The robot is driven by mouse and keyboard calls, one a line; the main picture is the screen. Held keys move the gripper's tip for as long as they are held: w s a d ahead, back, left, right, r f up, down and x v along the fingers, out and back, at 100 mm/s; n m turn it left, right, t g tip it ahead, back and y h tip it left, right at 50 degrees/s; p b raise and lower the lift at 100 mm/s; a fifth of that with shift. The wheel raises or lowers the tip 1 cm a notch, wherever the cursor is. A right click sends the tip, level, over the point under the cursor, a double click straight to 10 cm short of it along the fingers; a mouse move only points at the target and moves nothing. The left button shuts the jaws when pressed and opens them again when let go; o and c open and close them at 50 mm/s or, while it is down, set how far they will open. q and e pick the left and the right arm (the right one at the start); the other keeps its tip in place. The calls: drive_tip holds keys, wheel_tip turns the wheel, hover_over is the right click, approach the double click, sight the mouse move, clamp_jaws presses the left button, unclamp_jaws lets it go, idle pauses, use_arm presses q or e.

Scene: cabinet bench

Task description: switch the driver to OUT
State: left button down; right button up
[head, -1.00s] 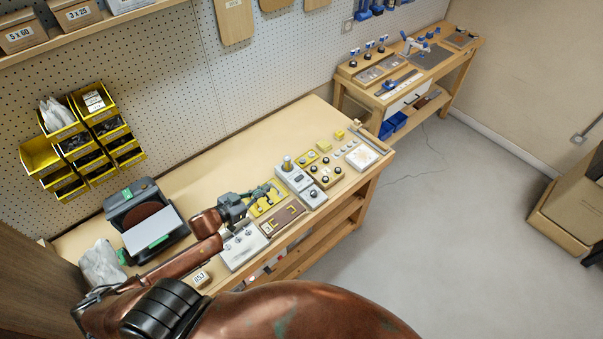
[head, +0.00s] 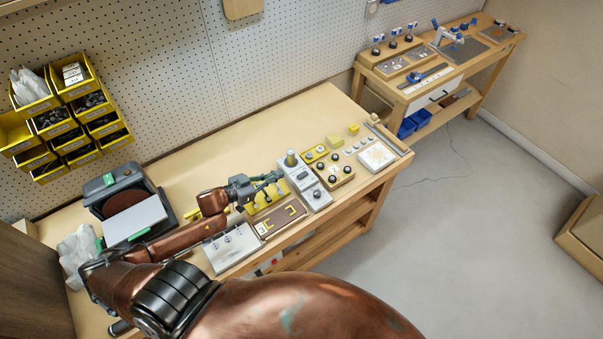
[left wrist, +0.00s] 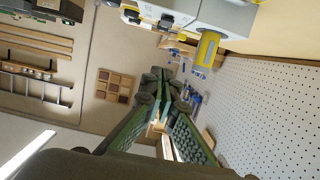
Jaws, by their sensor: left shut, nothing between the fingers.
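The grey unit (head: 302,174) on the bench has an upright yellow-collared cylinder at its back and a dark control on top. It may be the driver; its markings are too small to read. A grey block with a black knob (head: 316,194) adjoins its front. My left gripper (head: 280,176) is shut and empty, just left of the grey unit and above the yellow plate; I cannot tell if it touches. In the left wrist view the gripper's fingers (left wrist: 160,105) converge, with the grey unit (left wrist: 225,14) and its yellow cylinder (left wrist: 207,47) above them. My right gripper is out of view.
A box with black knobs (head: 334,172) stands right of the grey unit. The rear bench top is clear.

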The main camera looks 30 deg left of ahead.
use_arm(q)
hover_over(299, 176)
drive_tip(key=shift+w+d+f, duration=0.1)
drive_tip(key=shift+w+f, duration=0.05)
drive_tip(key=shift+f, duration=0.4)
drive_tip(key=shift+w+f, duration=0.15)
drive_tip(key=shift+f, duration=0.35)
drive_tip(key=f, duration=0.2)
drive_tip(key=shift+s+f, duration=0.2)
drive_tip(key=shift+f, duration=0.85)
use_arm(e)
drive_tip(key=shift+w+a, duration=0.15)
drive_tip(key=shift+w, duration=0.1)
